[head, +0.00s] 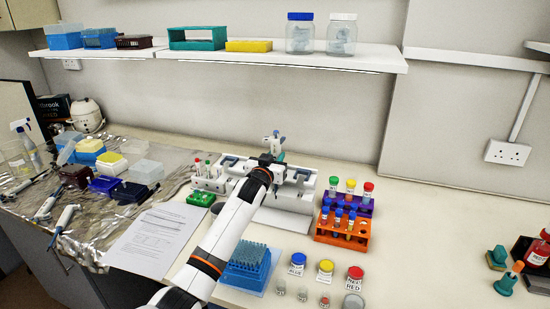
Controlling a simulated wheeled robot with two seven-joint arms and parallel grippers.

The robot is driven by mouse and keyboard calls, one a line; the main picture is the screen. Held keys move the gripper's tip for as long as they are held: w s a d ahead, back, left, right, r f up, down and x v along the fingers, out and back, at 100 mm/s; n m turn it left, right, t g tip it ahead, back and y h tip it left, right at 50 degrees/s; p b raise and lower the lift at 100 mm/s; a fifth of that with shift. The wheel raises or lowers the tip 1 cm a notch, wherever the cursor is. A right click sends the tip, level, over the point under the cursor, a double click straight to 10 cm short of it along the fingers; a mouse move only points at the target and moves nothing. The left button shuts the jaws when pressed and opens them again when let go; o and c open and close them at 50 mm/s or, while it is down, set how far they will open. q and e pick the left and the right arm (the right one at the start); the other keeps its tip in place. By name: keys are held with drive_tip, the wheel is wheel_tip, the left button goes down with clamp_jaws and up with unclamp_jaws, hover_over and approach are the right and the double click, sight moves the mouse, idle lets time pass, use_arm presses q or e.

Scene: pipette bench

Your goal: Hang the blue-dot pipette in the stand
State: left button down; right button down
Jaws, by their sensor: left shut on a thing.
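My left gripper (267,163) is shut on a pipette (275,143), whose pale, blue-grey top shows just beyond the fingers. Its lower part is hidden by my gripper and arm, and I cannot make out a dot on it. The gripper is over a long white unit with grey slots (302,193) at the back of the bench, which may be the stand. I cannot tell whether the pipette touches it. Other pipettes (64,219) lie on the foil at the left, their dot colours unclear. My right gripper is not in view.
An orange tube rack (342,238) and a purple one stand right of the white unit. A blue tip box (247,266) and labelled jars (325,270) stand in front. A shelf (230,55) overhangs the back. The bench at right centre (430,230) is clear.

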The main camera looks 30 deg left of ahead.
use_arm(q)
drive_tip(key=shift+f, duration=0.1)
drive_tip(key=c, duration=1)
unclamp_jaws()
drive_tip(key=shift+c, duration=0.2)
drive_tip(key=b+v, duration=0.2)
drive_tip(key=v, duration=1)
